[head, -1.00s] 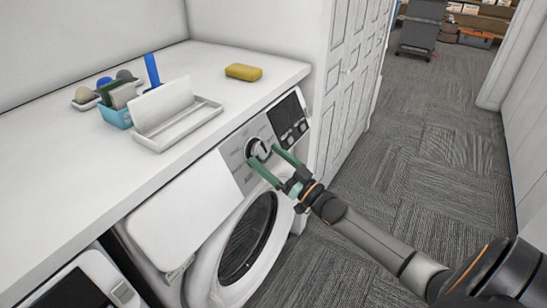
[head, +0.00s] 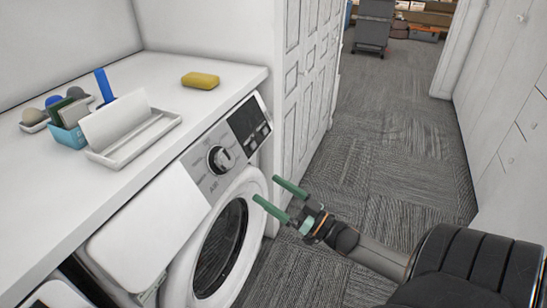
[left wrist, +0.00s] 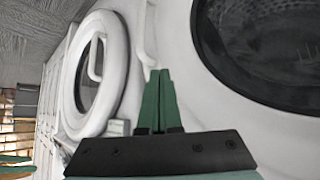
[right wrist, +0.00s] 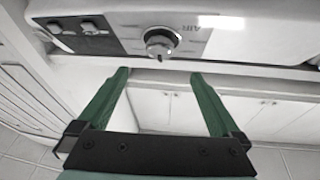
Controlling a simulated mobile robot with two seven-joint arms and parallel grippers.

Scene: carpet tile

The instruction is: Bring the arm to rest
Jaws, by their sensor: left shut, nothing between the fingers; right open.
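My right gripper (head: 281,196) is open and empty, with green fingers, held in the air to the right of the washing machine (head: 176,210). The machine's round dial (head: 221,159) stands apart from the fingers. In the right wrist view the dial (right wrist: 160,42) shows beyond the two spread fingertips (right wrist: 158,75). My left gripper is outside the head view. In the left wrist view its green fingers (left wrist: 160,75) are together with nothing between them, in front of white machines with round doors.
A white counter (head: 60,205) above the machine holds a yellow sponge (head: 200,80), a white tray (head: 150,140) and a blue holder (head: 70,136). White cabinets (head: 310,80) stand beyond the machine. Carpeted floor (head: 385,140) is clear toward the back; a dark cart (head: 374,22) stands there.

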